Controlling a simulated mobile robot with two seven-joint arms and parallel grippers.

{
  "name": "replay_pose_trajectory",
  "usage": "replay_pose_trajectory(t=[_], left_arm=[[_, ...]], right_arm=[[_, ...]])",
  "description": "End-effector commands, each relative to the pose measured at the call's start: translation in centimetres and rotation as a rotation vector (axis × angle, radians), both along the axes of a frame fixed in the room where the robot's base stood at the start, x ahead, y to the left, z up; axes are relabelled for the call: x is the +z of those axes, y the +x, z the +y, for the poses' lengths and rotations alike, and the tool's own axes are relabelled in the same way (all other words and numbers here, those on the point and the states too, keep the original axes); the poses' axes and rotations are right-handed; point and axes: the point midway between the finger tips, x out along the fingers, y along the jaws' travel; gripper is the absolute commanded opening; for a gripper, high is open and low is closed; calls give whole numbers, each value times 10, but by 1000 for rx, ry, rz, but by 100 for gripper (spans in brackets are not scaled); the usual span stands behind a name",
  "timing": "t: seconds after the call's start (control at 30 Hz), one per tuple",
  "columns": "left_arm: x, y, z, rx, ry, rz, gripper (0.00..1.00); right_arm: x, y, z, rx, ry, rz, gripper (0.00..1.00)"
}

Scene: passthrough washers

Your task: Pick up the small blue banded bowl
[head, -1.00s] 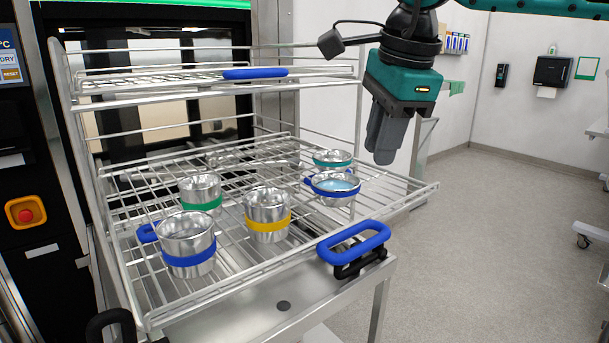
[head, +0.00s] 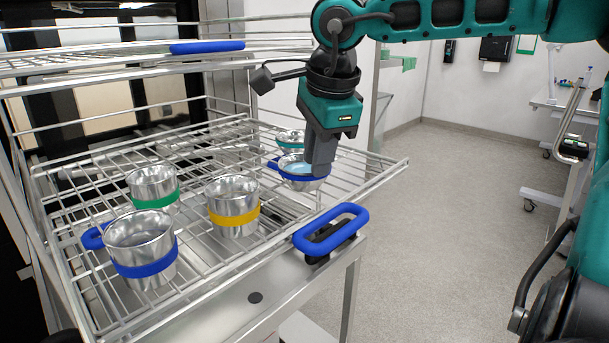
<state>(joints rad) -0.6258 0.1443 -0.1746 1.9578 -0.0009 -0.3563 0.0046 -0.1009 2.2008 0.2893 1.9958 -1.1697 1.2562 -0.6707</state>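The small blue banded bowl (head: 291,182) is a shallow metal bowl with a blue band, a blue tab on its left side and a light blue inside. It sits upright on the wire rack (head: 372,182) near its right rear. My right gripper (head: 320,170) points down at the bowl's right side, and its grey fingers cover part of the right rim. I cannot tell whether the fingers touch the bowl, or whether they are apart or closed. My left gripper is not in view.
A teal banded bowl (head: 289,138) stands just behind. A yellow banded cup (head: 233,207), a green banded cup (head: 153,188) and a larger blue banded cup (head: 141,250) stand to the left. A blue handle (head: 331,230) is at the rack's front. An upper rack hangs above.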

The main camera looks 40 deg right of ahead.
Motion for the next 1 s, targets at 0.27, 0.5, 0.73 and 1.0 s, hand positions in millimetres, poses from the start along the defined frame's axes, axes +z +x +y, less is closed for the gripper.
replay_pose_trajectory(t=[0.27,0.5,0.73,1.0], left_arm=[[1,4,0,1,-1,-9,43],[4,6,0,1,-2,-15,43],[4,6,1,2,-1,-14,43],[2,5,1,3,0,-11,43]], right_arm=[[-38,11,-4,-1,2,5,22],[-42,13,-5,-1,2,1,22],[-41,13,-5,-1,2,1,4],[-42,12,-5,-1,2,2,0]])
